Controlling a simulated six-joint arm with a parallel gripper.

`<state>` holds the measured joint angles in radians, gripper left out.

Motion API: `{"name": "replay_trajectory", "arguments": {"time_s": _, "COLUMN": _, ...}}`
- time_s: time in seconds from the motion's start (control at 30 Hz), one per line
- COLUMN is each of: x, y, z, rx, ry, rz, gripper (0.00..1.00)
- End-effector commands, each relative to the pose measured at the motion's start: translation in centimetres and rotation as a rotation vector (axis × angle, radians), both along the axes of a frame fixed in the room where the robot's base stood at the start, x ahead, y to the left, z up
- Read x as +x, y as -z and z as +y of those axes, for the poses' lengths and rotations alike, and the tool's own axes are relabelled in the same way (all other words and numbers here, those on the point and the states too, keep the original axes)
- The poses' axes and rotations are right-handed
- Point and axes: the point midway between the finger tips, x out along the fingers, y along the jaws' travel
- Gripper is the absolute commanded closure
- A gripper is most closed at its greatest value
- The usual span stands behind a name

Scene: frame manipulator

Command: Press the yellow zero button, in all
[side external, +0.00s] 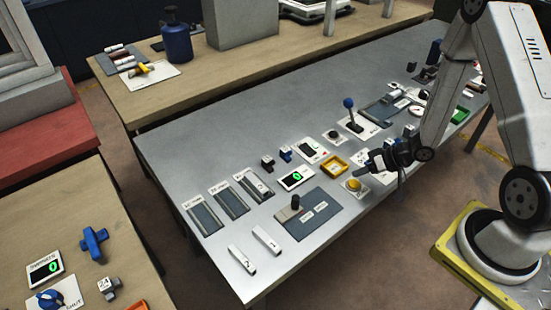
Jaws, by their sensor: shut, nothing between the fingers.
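The yellow button (354,184) is a round cap on a small pale plate on the grey metal table. My gripper (371,167) is just above and to the right of the button in the picture, with its dark fingers shut and empty. It looks apart from the button, though the exact height gap cannot be told from this view. A small display with a green digit (296,178) lies to the left of the button.
A yellow square frame (335,165) lies just behind the button. A blue-knobbed lever (349,112) stands farther back. A grey plate with a dark knob (318,215) is at the front left.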

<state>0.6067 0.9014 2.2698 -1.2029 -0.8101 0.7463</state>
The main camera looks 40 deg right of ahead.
Motion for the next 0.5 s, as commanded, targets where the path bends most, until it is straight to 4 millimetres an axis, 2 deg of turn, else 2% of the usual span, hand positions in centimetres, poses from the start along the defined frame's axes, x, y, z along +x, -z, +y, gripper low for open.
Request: {"name": "replay_trajectory", "arguments": {"time_s": 0.5, "x": 0.0, "y": -3.5, "z": 0.0, "rx": -0.001, "ry": 0.0, "rz": -0.001, "gripper": 1.0}}
